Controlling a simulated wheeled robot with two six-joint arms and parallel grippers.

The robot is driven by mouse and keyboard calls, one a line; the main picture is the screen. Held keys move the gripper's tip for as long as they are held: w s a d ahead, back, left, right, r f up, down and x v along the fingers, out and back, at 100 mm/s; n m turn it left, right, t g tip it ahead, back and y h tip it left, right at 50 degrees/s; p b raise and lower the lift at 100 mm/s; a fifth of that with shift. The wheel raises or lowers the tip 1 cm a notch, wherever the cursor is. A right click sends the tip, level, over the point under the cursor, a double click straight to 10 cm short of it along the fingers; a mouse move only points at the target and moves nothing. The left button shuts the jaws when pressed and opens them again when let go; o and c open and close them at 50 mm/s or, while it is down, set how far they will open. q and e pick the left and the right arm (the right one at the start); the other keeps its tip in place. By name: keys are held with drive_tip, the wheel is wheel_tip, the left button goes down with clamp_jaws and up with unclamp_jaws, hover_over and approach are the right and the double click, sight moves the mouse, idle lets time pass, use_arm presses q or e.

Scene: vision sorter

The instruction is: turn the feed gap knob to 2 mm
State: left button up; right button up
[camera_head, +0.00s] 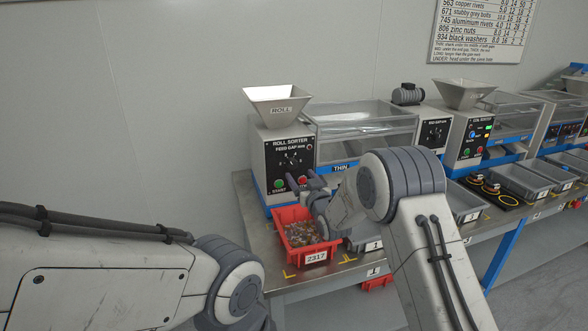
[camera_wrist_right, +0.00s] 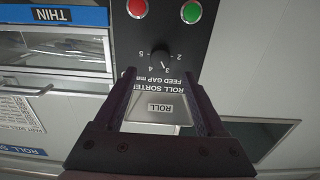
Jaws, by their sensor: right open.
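The feed gap knob (camera_head: 291,158) is a small black dial on the dark front panel of the roll sorter. My right gripper (camera_head: 302,178) is in front of the panel, just below the knob in the head view. In the right wrist view its fingers (camera_wrist_right: 168,80) are apart with nothing between them, and not around the knob. My left gripper is out of view; only its arm shows.
A green button (camera_head: 279,185) and a red button (camera_head: 303,181) sit below the knob. A red bin (camera_head: 281,217) of small parts, labelled 2317, stands in front of the sorter. A grey hopper (camera_head: 277,101) tops it. Other sorters and grey trays line the bench to the right.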

sight(293, 165)
drive_tip(key=x, duration=0.6)
drive_tip(key=shift+w+a+p, duration=0.15)
drive_tip(key=shift+w+p, duration=0.15)
drive_tip(key=shift+w, duration=0.05)
clamp_jaws()
